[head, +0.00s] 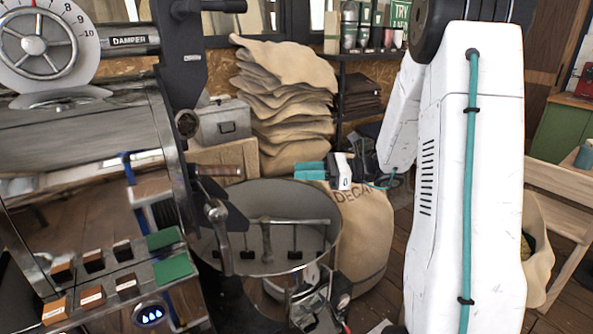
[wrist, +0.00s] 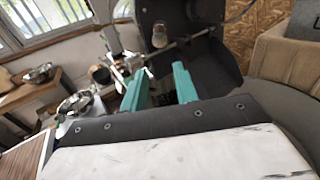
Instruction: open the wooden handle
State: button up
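In the wrist view my gripper (wrist: 162,70) is open, with an empty gap between the fingers. A round knob-like end (wrist: 160,36) shows beyond the fingertips against a dark plate; I cannot tell whether it is the wooden handle.
The roaster drum (head: 80,140) fills the left side. The cooling tray (head: 335,225) with its stirring arms lies below my gripper. A DECAF-type sack (head: 365,235) stands right of the tray. Stacked sacks (head: 285,100) and a grey metal box (head: 222,122) are behind.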

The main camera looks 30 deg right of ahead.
aim_at(223, 171)
jog(key=o, duration=0.3)
jog(key=w+a+n, duration=0.1)
jog(key=w+a, duration=0.2)
jog(key=a, duration=0.3)
jog(key=w+a+n, duration=0.1)
jog(key=w+a, duration=0.3)
jog(key=a, duration=0.2)
jog(key=w+a+n, duration=0.1)
jog(key=w+a, duration=0.3)
jog(key=a, duration=0.1)
jog(key=shift+w+a, duration=0.15)
jog(key=shift+a, duration=0.25)
